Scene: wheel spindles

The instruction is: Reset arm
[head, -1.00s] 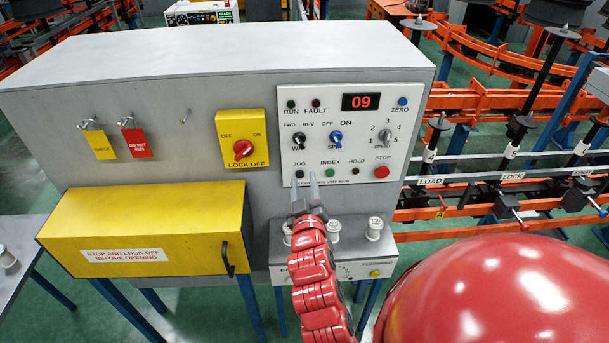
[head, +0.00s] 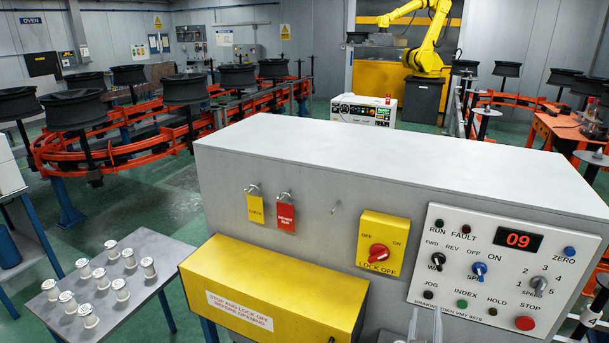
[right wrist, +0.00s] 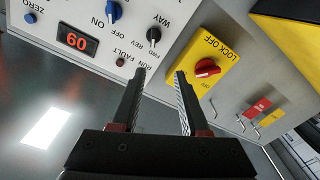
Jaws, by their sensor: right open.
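The white control panel (head: 490,268) is on the front of a grey cabinet, and its red display (head: 518,240) reads 09. My right gripper (head: 426,312) shows at the bottom edge of the head view, just below the JOG button (head: 428,295). In the right wrist view its two fingers (right wrist: 160,75) are apart with nothing between them. There the panel (right wrist: 85,30) appears upside down, beyond the left finger, and the yellow lock-off plate (right wrist: 210,60) with its red knob lies beyond the right finger. My left gripper is in neither view.
A yellow cover box (head: 265,305) juts from the cabinet front. Yellow (head: 255,208) and red (head: 286,213) tags hang above it. A side table (head: 150,255) holds several white spools. Orange conveyor rails (head: 110,150) and a yellow robot arm (head: 428,50) stand behind.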

